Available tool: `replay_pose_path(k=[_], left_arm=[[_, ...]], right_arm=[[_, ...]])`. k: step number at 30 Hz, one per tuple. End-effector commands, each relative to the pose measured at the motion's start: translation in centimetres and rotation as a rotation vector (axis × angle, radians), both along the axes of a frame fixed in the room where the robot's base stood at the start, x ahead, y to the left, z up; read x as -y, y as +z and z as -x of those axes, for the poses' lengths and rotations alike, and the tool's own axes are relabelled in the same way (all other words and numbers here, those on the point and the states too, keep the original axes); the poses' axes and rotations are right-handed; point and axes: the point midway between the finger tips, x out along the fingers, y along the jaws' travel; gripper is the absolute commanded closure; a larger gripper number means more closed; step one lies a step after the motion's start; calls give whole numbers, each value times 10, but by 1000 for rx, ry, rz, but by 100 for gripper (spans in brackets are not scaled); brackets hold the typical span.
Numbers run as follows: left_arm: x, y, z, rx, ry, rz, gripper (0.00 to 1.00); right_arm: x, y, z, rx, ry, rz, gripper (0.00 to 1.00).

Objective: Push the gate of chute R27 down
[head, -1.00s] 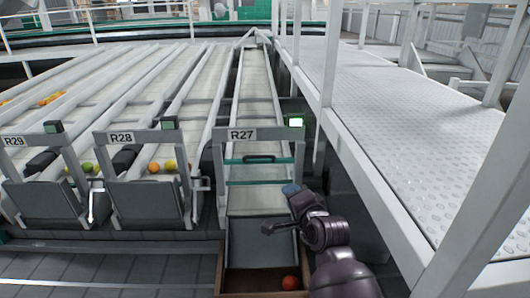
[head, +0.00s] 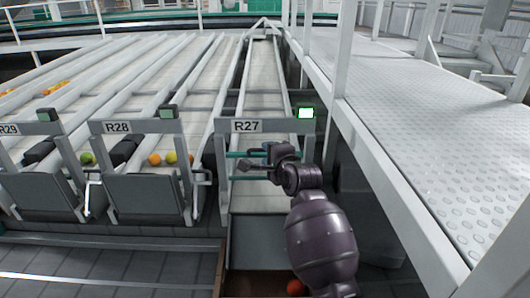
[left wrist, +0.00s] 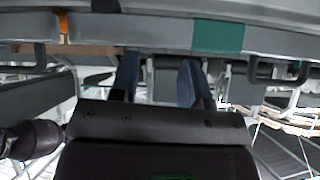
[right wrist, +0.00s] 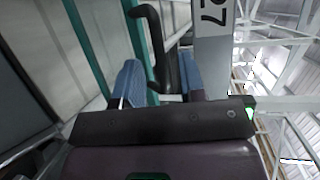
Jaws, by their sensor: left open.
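Chute R27 carries its label (head: 247,126) on a grey crossbar with a lit green lamp (head: 306,113). Its gate, with teal bars (head: 243,179), is up under the crossbar, and my right arm partly covers it. My right gripper (head: 262,160) is in front of the upper teal bar. In the right wrist view, a black bent handle (right wrist: 162,45) stands just beyond and between the spread fingers (right wrist: 160,85); I cannot tell whether they touch it. A teal bar (right wrist: 88,45) runs to its left. My left gripper (left wrist: 158,82) is open and empty, outside the head view.
A brown-sided box (head: 221,272) with a red tomato (head: 296,286) lies below R27. A white-railed metal walkway (head: 420,130) borders the right.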

Motion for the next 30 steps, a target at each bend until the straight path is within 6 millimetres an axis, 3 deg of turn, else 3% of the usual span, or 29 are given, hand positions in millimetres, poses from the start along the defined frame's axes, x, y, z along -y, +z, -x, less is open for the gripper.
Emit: replay_pose_path(k=[9,21,28,30], left_arm=[[-1,-11,2,-18,3,0,57],[-1,-8,1,-11,3,0,57],[-1,-11,3,-17,2,-1,57],[-1,-12,3,-18,1,-1,57]], right_arm=[[-11,-8,-26,-2,0,1,63],[-12,-6,-30,1,-1,0,63],[-12,-6,-30,0,0,0,98],[-12,-6,-30,0,0,0,100]])
